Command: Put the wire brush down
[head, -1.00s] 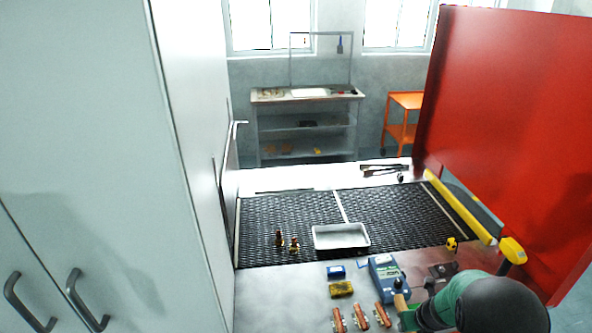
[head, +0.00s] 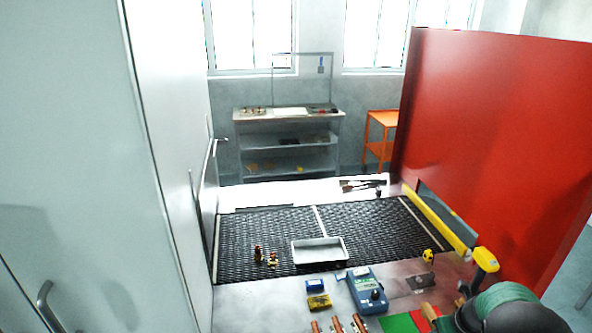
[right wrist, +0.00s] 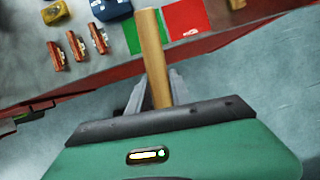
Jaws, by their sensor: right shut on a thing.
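A wooden handle (right wrist: 153,60), which I take to be the wire brush's, stands up from between the jaws of my right gripper (right wrist: 150,95) in the right wrist view. No bristles show. In the head view my right gripper (head: 447,318) is at the bottom right, by the bench's near edge, with the handle's wooden end (head: 429,312) beside it. A green pad (head: 397,323) and a red pad (head: 419,319) lie side by side on the bench, left of the gripper; the handle overlaps the green pad in the right wrist view. My left gripper is out of view.
Left of the pads are a blue meter (head: 367,291), several copper-coloured pieces (head: 337,325), a yellow block (head: 318,302) and a blue box (head: 315,286). Behind them a metal tray (head: 319,251) stands on the black mesh belt (head: 365,222). A red panel (head: 500,140) rises at the right.

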